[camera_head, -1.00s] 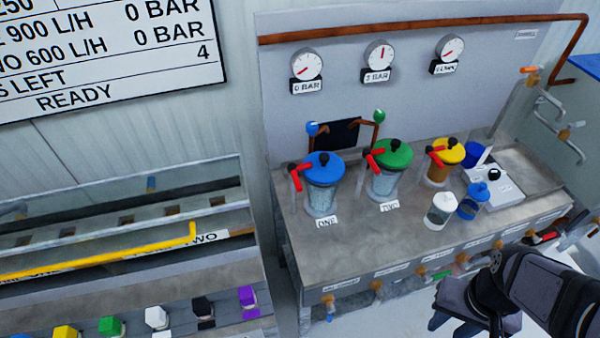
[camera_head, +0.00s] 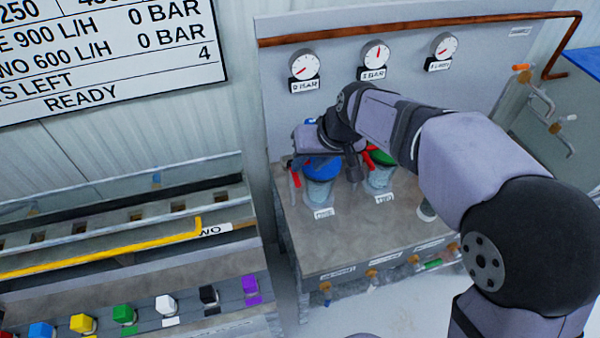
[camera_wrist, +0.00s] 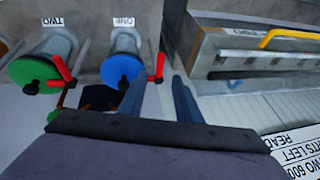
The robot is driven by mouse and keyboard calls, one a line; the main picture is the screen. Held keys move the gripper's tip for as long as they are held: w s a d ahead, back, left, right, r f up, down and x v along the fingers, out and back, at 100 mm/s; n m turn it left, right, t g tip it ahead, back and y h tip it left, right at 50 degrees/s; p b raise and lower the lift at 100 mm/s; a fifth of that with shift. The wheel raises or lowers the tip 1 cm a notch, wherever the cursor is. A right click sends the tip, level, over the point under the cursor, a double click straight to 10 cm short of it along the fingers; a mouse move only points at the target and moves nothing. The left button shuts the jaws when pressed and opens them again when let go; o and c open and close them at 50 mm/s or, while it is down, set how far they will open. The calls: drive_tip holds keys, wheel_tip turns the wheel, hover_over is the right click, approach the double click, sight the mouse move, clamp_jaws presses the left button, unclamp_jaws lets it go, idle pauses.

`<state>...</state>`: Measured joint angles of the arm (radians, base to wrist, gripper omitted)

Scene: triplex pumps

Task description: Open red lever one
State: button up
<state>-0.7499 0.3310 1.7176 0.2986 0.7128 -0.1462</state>
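Canister one has a blue lid (camera_head: 322,168) and a label reading ONE. It stands on the grey bench, and its blue lid also shows in the wrist view (camera_wrist: 120,70), where the picture is upside down. Red lever one (camera_wrist: 159,66) is at the lid's side; its red part shows left of the canister in the head view (camera_head: 294,178). My gripper (camera_wrist: 158,84) is open, and the lever's end shows between its fingertips; I cannot tell whether it is at the same depth. In the head view my gripper covers part of the blue lid.
Canister two, green-lidded (camera_wrist: 34,74) with its own red lever (camera_wrist: 60,72), stands close beside. Behind the canisters rises a grey panel (camera_head: 420,90) with three gauges. A rack with a yellow rail (camera_head: 110,250) stands left. My arm hides the bench's right part.

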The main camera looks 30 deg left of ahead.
sight(297, 178)
drive_tip(key=shift+s+f, duration=0.1)
drive_tip(key=shift+f, duration=0.05)
drive_tip(key=shift+p+x, duration=1.2)
drive_tip(key=shift+x, duration=2.45)
clamp_jaws()
